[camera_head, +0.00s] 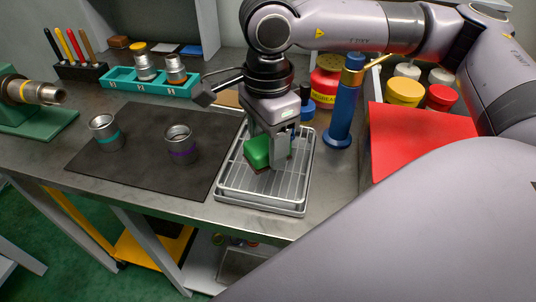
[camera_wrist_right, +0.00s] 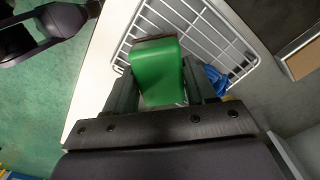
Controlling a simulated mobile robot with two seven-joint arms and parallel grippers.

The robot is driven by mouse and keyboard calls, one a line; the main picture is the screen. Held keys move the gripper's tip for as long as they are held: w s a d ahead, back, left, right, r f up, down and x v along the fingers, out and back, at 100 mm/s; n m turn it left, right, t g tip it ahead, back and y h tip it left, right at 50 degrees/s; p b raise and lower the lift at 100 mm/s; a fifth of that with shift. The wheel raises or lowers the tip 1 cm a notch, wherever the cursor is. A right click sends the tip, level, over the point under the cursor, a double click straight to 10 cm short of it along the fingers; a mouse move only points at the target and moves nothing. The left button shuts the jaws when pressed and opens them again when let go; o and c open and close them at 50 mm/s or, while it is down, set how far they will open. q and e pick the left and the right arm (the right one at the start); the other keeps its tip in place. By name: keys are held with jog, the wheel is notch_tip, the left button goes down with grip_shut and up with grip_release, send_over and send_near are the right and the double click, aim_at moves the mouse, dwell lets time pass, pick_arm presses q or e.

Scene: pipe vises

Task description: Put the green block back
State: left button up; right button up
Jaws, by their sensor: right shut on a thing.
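The green block (camera_head: 257,152) has a dark brown underside and is held over the wire rack tray. In the right wrist view the green block (camera_wrist_right: 157,72) fills the space between the two fingers. My right gripper (camera_head: 270,150) is shut on it, pointing down. The metal tray with a wire rack (camera_head: 238,187) lies below at the table's front edge; it also shows in the right wrist view (camera_wrist_right: 205,25). I cannot tell whether the block touches the rack. My left gripper is not in view.
A blue pump bottle (camera_head: 343,115) stands right of the tray, near a red container (camera_head: 326,84). A dark mat (camera_head: 140,160) left of the tray holds two metal cups. A teal holder (camera_head: 120,82) with fittings and a green vise (camera_head: 40,120) stand further left. A red panel (camera_head: 415,140) is at right.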

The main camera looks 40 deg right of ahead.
notch_tip(320, 180, down, 4)
jog(key=shift+r, duration=0.25)
jog(key=shift+f+b, duration=0.35)
jog(key=o, duration=1)
jog(key=shift+r, duration=0.15)
